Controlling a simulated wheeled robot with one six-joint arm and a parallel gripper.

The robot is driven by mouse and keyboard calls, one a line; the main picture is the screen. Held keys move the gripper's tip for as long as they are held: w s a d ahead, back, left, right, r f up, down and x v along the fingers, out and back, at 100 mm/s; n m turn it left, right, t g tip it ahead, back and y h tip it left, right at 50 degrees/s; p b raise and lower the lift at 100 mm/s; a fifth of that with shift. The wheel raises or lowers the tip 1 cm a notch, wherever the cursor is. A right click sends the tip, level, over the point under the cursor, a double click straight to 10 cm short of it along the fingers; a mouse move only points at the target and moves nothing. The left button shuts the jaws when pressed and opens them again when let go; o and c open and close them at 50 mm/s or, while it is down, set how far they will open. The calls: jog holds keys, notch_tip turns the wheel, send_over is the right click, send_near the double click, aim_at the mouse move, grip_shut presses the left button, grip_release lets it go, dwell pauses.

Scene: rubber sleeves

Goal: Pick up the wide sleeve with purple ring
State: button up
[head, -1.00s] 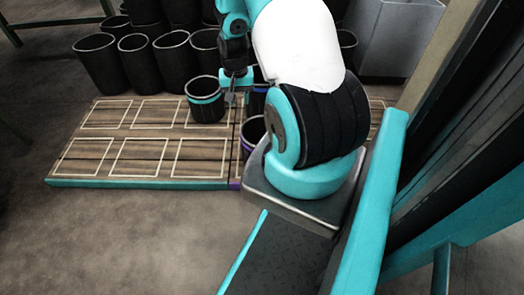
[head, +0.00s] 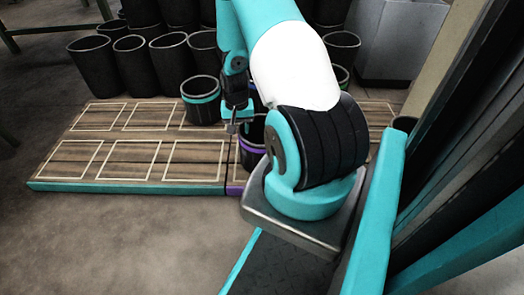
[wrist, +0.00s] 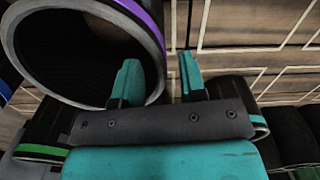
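The wide dark sleeve with a purple ring (head: 249,148) stands on the right part of the low platform in the head view, partly hidden by my arm. In the wrist view its open mouth and grey rim (wrist: 30,62) fill the upper left, with the purple band along the right side. My gripper (head: 232,127) is beside its rim in the head view. In the wrist view my gripper (wrist: 160,80) is open with a gap between the teal fingers. The left finger overlaps the sleeve's mouth and the right finger is outside the rim. I cannot tell their depth.
A sleeve with a teal ring (head: 201,112) stands behind and left of my gripper. A green-ringed sleeve (head: 339,77) is farther right. Several plain dark sleeves (head: 93,75) stand behind the platform. The platform's left part (head: 125,150) has empty marked rectangles.

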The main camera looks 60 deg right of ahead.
jog(key=shift+f, duration=0.95)
jog(key=shift+r, duration=0.1)
grip_shut()
jog(key=shift+s, duration=0.1)
dwell(0.4)
